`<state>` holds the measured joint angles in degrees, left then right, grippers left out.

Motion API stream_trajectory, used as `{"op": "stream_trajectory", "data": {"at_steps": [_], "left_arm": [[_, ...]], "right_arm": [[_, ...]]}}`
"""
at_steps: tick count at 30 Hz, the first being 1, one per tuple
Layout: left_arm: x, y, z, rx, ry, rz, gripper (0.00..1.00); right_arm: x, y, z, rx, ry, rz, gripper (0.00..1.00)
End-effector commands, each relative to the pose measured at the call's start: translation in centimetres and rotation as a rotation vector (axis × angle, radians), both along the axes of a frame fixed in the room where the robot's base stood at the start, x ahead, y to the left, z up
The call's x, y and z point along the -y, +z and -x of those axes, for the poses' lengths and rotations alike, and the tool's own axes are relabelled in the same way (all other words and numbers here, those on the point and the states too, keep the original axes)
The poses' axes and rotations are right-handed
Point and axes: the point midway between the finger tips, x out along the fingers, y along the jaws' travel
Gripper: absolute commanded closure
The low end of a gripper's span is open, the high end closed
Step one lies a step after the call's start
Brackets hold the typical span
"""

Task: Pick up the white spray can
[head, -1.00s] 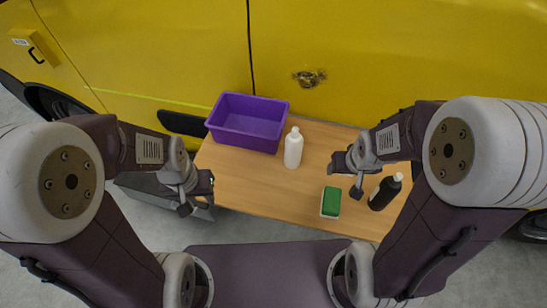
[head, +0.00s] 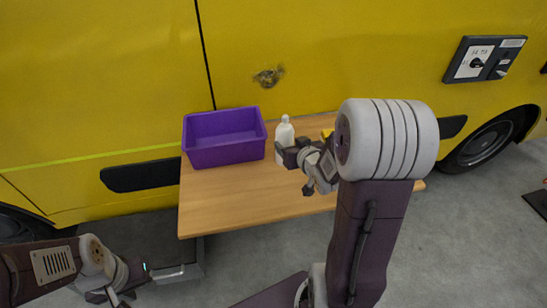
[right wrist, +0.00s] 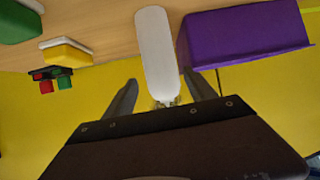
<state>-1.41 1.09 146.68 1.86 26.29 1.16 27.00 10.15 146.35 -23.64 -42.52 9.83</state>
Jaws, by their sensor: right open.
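The white spray can (head: 284,130) stands upright on the wooden table, just right of the purple bin. My right gripper (head: 292,160) is in front of it and hides its lower part in the head view. In the right wrist view, the can (right wrist: 156,50) appears upside down, its top end pointing toward the gap between the open fingers (right wrist: 162,95). I cannot tell whether the fingers touch it. My left gripper (head: 118,296) is low at the left, off the table; its jaws are too unclear to read.
The purple bin (head: 225,140) stands beside the can on the table (head: 225,200). In the right wrist view, a yellow-and-white block (right wrist: 68,52), a green object (right wrist: 18,22) and small red-and-green pieces (right wrist: 52,80) lie left. A yellow vehicle (head: 100,70) stands behind the table.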

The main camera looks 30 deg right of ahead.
Motion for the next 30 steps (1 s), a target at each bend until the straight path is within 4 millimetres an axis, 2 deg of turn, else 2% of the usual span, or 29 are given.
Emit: {"op": "stream_trajectory", "data": {"at_steps": [2,8,15,21,27,30], "left_arm": [[0.0,-1.0,0.0,0.0,0.0,0.0,0.64],[0.0,-0.9,0.0,0.0,0.0,0.0,0.64],[0.0,-1.2,0.0,0.0,0.0,0.0,0.64],[0.0,-1.2,0.0,0.0,0.0,0.0,0.64],[0.0,-1.3,0.0,0.0,0.0,0.0,0.64],[0.0,-1.3,0.0,0.0,0.0,0.0,0.64]], "right_arm": [[0.4,-0.4,-0.2,0.03,-0.001,0.001,0.35],[0.5,0.0,-0.4,0.053,0.003,0.003,0.35],[0.9,-1.3,-3.5,0.051,0.004,0.001,0.35],[1.1,-1.6,-4.3,0.051,0.003,0.002,0.35],[1.3,-2.9,-7.7,0.05,0.003,0.002,0.35],[1.4,-3.3,-8.6,0.05,0.003,0.002,0.35]]}}
